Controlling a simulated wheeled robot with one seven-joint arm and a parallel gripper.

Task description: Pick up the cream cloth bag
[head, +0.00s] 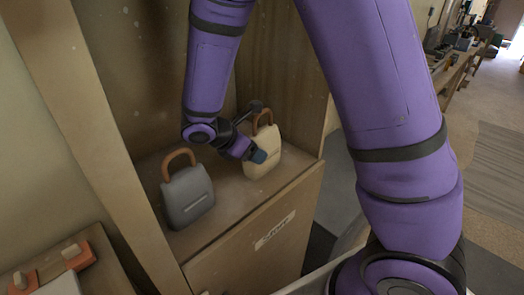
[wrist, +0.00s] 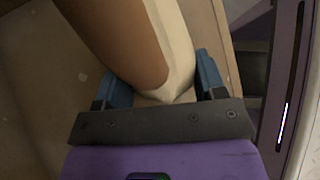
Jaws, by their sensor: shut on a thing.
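The cream cloth bag (head: 263,153) with a brown handle stands on a wooden shelf (head: 225,207) in the head view, to the right of a grey bag (head: 187,196). My gripper (head: 258,156) is at the left side of the cream bag. In the wrist view my gripper (wrist: 165,88) has its blue fingers on both sides of the cream bag (wrist: 172,45), shut on it. The brown handle (wrist: 115,40) fills the upper middle there. Part of the bag is hidden behind my gripper in the head view. I cannot tell whether the bag is clear of the shelf.
The grey bag with its orange-brown handle stands close on the left. Wooden panels enclose the shelf at the back and sides. A labelled wooden front (head: 265,240) is below it. A bench with clutter (head: 455,60) stands far right, with open floor nearby.

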